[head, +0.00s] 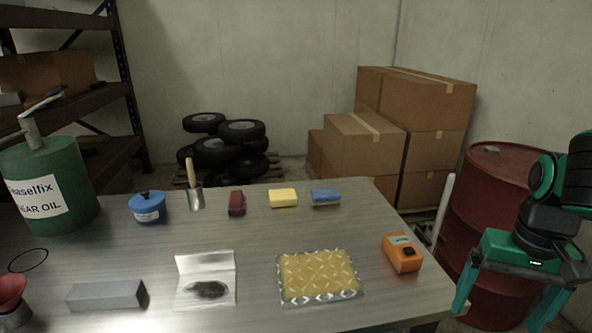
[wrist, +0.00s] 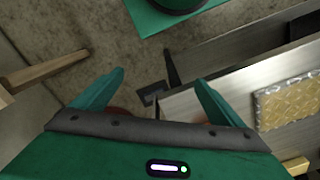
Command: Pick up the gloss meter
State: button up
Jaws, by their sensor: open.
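An orange box-shaped device with a pale label and a dark spot on its front, which looks like the gloss meter (head: 403,254), sits near the right edge of the metal table (head: 250,240). My gripper (head: 503,310) is beyond the table's right edge, to the right of the device and apart from it. Its two green fingers point down and are spread, with nothing between them. In the wrist view the open fingers (wrist: 160,82) show above the floor beside the table; I cannot make out the orange device there.
A yellow patterned plate (head: 320,277) lies left of the device. A grey block (head: 106,295), yellow sponge (head: 283,198), blue sponge (head: 325,197), blue pot (head: 149,208) and green oil can (head: 50,185) are also on the table. A red drum (head: 485,210) stands behind my gripper.

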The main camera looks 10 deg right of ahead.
aim_at(393, 244)
jog(key=u, duration=0.75)
jog(key=k, duration=1.2)
jog(key=z, duration=0.15)
